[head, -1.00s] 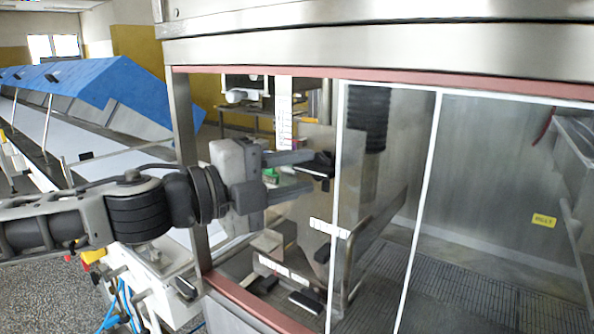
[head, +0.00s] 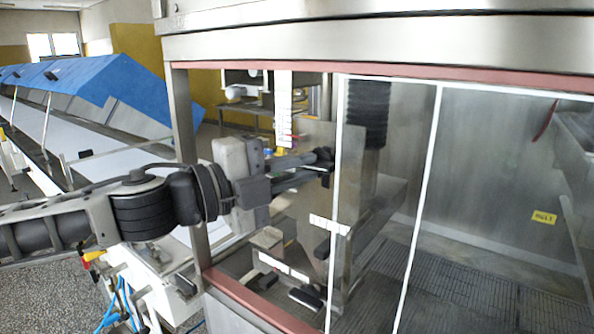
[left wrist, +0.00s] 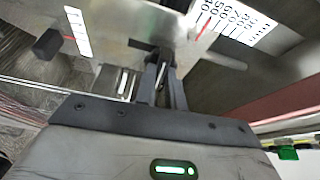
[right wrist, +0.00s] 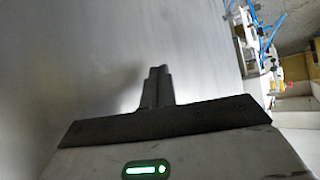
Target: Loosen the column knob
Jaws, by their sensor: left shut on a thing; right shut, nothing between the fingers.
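The black column knob (head: 326,154) is on the metal plate inside the machine's opening, left of the white-edged clear panel. My left gripper (head: 318,166) reaches in from the left and is shut on the knob. The fingers cover most of it. In the left wrist view the closed fingers (left wrist: 160,58) meet the dark knob (left wrist: 140,44), of which only a small part shows. My right gripper (right wrist: 158,74) is shut and empty in front of a plain grey surface. It is not in the head view.
A white scale strip (head: 283,105) hangs left of the knob; numbers and a red pointer show in the left wrist view. The metal frame post (head: 184,120) stands close beside my left arm.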

